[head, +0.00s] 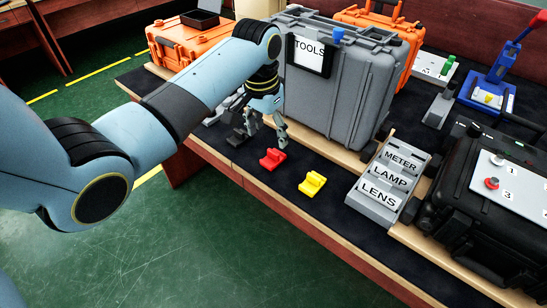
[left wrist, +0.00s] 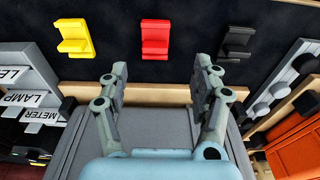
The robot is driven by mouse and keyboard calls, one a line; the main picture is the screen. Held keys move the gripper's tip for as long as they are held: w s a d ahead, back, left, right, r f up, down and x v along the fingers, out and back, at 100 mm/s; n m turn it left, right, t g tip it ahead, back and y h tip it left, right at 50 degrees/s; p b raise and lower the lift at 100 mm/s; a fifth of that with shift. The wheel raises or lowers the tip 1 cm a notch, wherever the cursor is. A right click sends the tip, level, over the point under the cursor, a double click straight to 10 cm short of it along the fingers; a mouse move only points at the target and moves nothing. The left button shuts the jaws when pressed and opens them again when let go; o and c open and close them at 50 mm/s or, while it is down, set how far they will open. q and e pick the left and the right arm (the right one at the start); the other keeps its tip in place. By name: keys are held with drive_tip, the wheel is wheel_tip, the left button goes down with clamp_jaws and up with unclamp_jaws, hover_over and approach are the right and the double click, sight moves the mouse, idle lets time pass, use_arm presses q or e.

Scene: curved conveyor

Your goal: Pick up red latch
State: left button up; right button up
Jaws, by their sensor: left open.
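The red latch (head: 272,159) lies on the dark mat near the front edge of the bench, left of the yellow latch (head: 312,184). In the left wrist view the red latch (left wrist: 155,39) is centred beyond the fingertips. My left gripper (head: 265,138) is open and empty, just behind the red latch in the head view and apart from it. In the left wrist view its two fingers (left wrist: 160,78) stand wide apart. A dark latch (left wrist: 238,43) lies on the other side of the red one. My right gripper is not in view.
A grey case marked TOOLS (head: 345,85) stands right behind the gripper. A grey rack labelled METER, LAMP, LENS (head: 366,208) is to the right, beside a black case (head: 450,225). Orange cases (head: 180,45) stand at the back. The mat around the latches is clear.

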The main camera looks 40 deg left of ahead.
sight(273, 151)
use_arm(q)
wheel_tip(273, 151, down, 2)
drive_tip(key=shift+w, duration=0.15)
drive_tip(key=f, duration=0.3)
drive_tip(key=f+b, duration=0.1)
drive_tip(key=shift+w+d+f, duration=0.2)
drive_tip(key=shift+d+f, duration=0.05)
drive_tip(key=shift+d, duration=0.15)
drive_tip(key=shift+f, duration=0.45)
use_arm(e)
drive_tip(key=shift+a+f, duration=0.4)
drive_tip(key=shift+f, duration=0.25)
use_arm(q)
drive_tip(key=c, duration=1.2)
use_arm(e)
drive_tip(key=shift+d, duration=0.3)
use_arm(q)
drive_tip(key=shift+r, duration=0.1)
